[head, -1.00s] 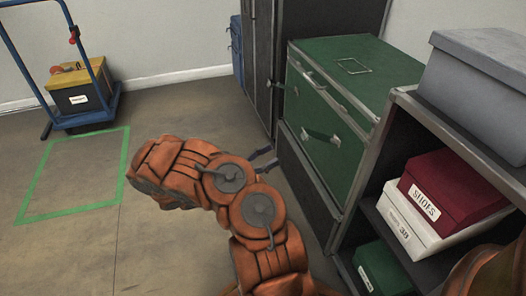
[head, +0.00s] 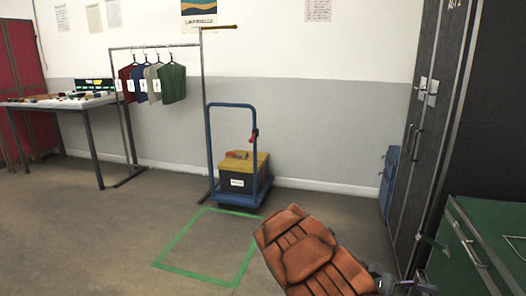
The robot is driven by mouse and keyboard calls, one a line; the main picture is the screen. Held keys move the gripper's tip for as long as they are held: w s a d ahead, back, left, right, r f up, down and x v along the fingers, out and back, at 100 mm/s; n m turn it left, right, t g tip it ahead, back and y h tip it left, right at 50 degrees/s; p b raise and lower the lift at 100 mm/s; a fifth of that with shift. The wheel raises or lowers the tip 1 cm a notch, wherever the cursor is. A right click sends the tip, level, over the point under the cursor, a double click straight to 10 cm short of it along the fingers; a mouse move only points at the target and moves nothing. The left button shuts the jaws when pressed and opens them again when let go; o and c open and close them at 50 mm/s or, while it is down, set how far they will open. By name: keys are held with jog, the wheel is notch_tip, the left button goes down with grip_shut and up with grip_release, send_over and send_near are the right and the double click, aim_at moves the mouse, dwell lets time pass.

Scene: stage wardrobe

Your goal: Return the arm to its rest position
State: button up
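My orange arm (head: 310,255) rises from the bottom edge of the head view, right of centre, in front of the floor. My gripper (head: 408,286) shows only as small dark parts at the bottom edge, beside the arm and in front of the dark cabinet and green case. Most of it is hidden or cut off, so its opening cannot be made out. I see no object in it.
A green case (head: 490,240) and a dark cabinet (head: 440,130) stand close on the right. A blue trolley (head: 228,197) carries a yellow-lidded box (head: 240,170). The green floor outline (head: 165,258) is empty. A table (head: 60,103) and clothes rail (head: 150,46) stand back left.

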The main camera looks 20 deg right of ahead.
jog(key=s+a+r+m+t+y+p, duration=0.2)
jog(key=s+a+r+y+p, duration=0.1)
jog(key=a+r+p, duration=0.3)
jog(key=s+a+r+m+t+y+p, duration=0.25)
jog(key=a+r+p, duration=0.2)
jog(key=r, duration=0.25)
jog(key=s+a+r+t+y+p, duration=0.1)
jog(key=a+r+t+y+p, duration=0.2)
jog(key=a+r+p, duration=0.4)
jog(key=s+a+r+t+y+p, duration=0.2)
jog(key=a+r+t+p, duration=0.4)
jog(key=a, duration=0.8)
notch_tip(320, 180, up, 2)
jog(key=shift+n+y+p, duration=0.45)
jog(key=shift+y+p, duration=0.3)
jog(key=shift+p, duration=0.5)
jog(key=shift+w, duration=0.1)
